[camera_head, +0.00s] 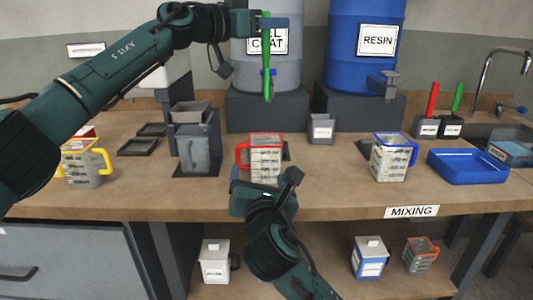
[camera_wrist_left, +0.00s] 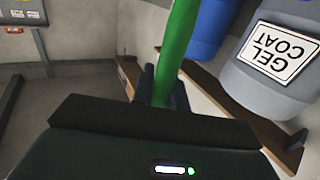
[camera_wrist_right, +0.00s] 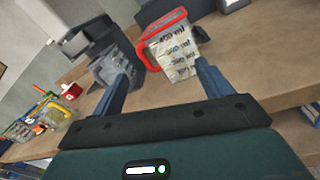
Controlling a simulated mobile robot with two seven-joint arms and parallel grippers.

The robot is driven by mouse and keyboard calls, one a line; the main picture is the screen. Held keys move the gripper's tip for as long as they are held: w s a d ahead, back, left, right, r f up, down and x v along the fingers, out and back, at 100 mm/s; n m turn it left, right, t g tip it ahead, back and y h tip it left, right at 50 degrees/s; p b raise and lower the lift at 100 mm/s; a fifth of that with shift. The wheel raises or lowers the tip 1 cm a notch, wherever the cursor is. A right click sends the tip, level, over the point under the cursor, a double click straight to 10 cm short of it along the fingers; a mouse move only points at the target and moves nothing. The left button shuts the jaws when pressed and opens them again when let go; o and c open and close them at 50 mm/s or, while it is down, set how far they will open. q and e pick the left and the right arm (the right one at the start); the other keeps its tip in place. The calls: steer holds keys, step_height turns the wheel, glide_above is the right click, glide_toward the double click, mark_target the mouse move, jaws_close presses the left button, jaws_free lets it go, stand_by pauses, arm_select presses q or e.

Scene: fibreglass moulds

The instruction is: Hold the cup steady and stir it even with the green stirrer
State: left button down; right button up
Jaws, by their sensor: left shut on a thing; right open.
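The green stirrer (camera_head: 267,60) hangs upright in my left gripper (camera_head: 267,22), which is shut on it high in front of the gel coat drum. It also shows in the left wrist view (camera_wrist_left: 178,45). A cup with a red rim and red handle (camera_head: 265,158) stands on the bench below the stirrer, apart from it. In the right wrist view the red-rimmed cup (camera_wrist_right: 175,50) is ahead, between the fingers. My right gripper (camera_head: 268,192) is open and empty, on the near side of this cup. The cup's contents are hidden.
A yellow-handled cup (camera_head: 84,163) stands left, a blue-rimmed cup (camera_head: 391,158) right. A grey pitcher (camera_head: 198,152) is left of the red-rimmed cup. A blue tray (camera_head: 467,168) lies right. Red and green handles stand in holders (camera_head: 426,127) at the back right. The gel coat drum (camera_head: 285,75) stands behind.

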mark_target(266, 160)
steer(key=shift+w+d+f+n+h, duration=0.1)
steer(key=shift+d+f+n+h, duration=0.3)
steer(key=shift+f+n, duration=0.2)
steer(key=shift+w+d+f+n+h, duration=0.1)
steer(key=shift+d+f+n+h, duration=0.25)
steer(key=shift+f+n, duration=0.2)
steer(key=w, duration=1.1)
steer(key=shift+w, duration=0.35)
steer(key=c, duration=1.1)
steer(key=shift+o, duration=0.2)
